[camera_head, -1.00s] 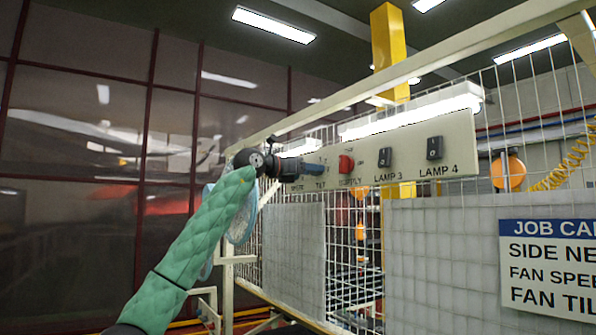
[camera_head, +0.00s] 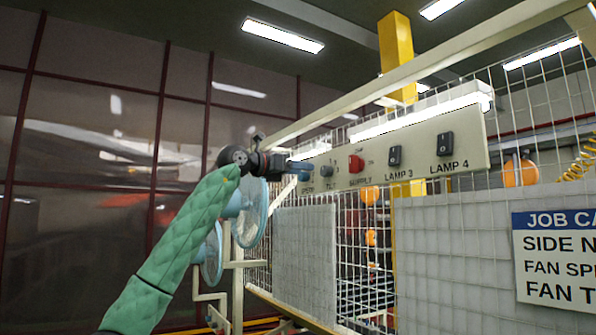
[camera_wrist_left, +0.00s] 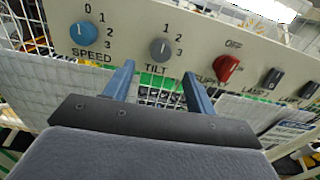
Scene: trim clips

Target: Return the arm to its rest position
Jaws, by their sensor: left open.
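My left gripper (camera_head: 300,168) is open and empty in front of the left end of a cream control panel (camera_head: 416,154). In the left wrist view its two blue fingers (camera_wrist_left: 158,74) are spread apart, with nothing between them. Their tips lie below the blue SPEED knob (camera_wrist_left: 84,33) and the grey TILT knob (camera_wrist_left: 160,50) in that picture, apart from both. In the head view the fingers overlap the SPEED knob's place, while the TILT knob (camera_head: 326,171) shows clear to their right. My right gripper is not in view.
The panel also carries a red SUPPLY knob (camera_head: 355,163) and two black lamp switches, LAMP 3 (camera_head: 395,156) and LAMP 4 (camera_head: 445,143). Wire mesh stands behind and below it. Pale blue fans (camera_head: 249,212) hang near my forearm. A job card (camera_head: 556,256) is at right.

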